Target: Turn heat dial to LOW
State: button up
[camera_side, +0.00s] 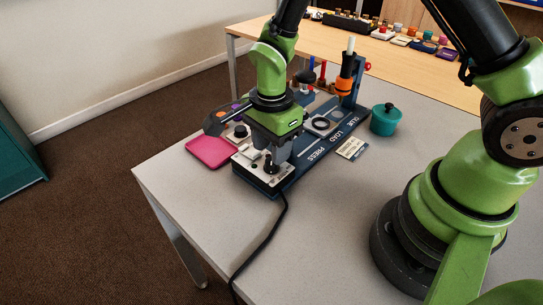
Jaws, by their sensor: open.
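My gripper (270,160) points down over the near left end of a dark blue station. It is open, with its fingers close above a pale plate (247,170) on that end. A small black knob or post (270,168) stands on the plate at the fingertips; I cannot tell whether they touch it. The heat dial cannot be clearly picked out, and a LOW mark is too small to read. Another round black knob (241,131) is left of the gripper.
A pink tray (209,152) lies left of the station. A teal lidded pot (385,121) and a small printed card (351,148) are to its right. An orange holder (345,86) with a white-topped stick rises behind. A black cable (268,238) crosses the clear grey tabletop in front.

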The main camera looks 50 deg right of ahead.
jog(key=shift+f, duration=1.6)
jog(key=c, duration=0.6)
jog(key=n, duration=0.6)
jog(key=shift+n, duration=0.3)
jog(key=n, duration=0.3)
jog(key=shift+n, duration=2.1)
